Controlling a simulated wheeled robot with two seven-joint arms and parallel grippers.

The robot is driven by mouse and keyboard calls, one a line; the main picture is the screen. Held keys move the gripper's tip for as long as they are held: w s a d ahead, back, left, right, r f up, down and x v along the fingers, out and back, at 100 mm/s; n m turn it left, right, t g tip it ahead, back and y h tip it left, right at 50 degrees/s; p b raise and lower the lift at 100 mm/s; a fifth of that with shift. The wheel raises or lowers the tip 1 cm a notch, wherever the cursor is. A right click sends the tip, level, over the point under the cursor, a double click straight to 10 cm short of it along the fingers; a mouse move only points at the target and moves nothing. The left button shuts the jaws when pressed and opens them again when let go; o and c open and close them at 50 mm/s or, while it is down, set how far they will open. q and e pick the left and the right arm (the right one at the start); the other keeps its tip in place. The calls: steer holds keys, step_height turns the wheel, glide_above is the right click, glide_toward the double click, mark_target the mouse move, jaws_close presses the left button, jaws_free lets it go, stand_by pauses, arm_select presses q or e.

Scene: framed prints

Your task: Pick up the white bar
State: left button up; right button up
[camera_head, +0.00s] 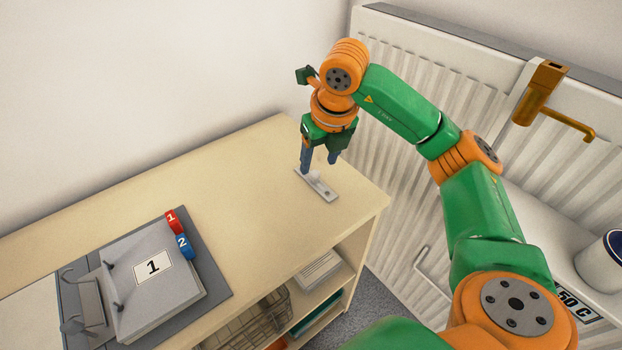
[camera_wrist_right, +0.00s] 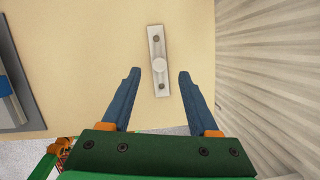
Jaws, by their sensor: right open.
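The white bar (camera_head: 321,188) lies flat on the light wooden top (camera_head: 235,165), near its right end. In the right wrist view the bar (camera_wrist_right: 157,48) shows a round knob in its middle and a dark screw near each end. My right gripper (camera_head: 319,168) is above the bar and points down. In the right wrist view the right gripper (camera_wrist_right: 156,76) is open, with blue fingers on either side of the bar's near end. Nothing is between the fingertips that I can see gripped. My left gripper is not in view.
An open ring binder (camera_head: 215,265) with red and blue tabs lies on the top at the left. A ribbed white radiator (camera_head: 385,60) stands right of the shelf. A brass handle piece (camera_head: 541,95) and a white mug (camera_head: 603,262) are further right. The middle of the top is clear.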

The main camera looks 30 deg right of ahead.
mark_target(315, 172)
steer(key=x, duration=0.4)
steer(key=shift+w+f, duration=0.1)
steer(key=shift+w, duration=0.1)
steer(key=shift+s, duration=0.2)
steer(key=c, duration=0.4)
jaws_close()
steer(key=shift+r, duration=0.2)
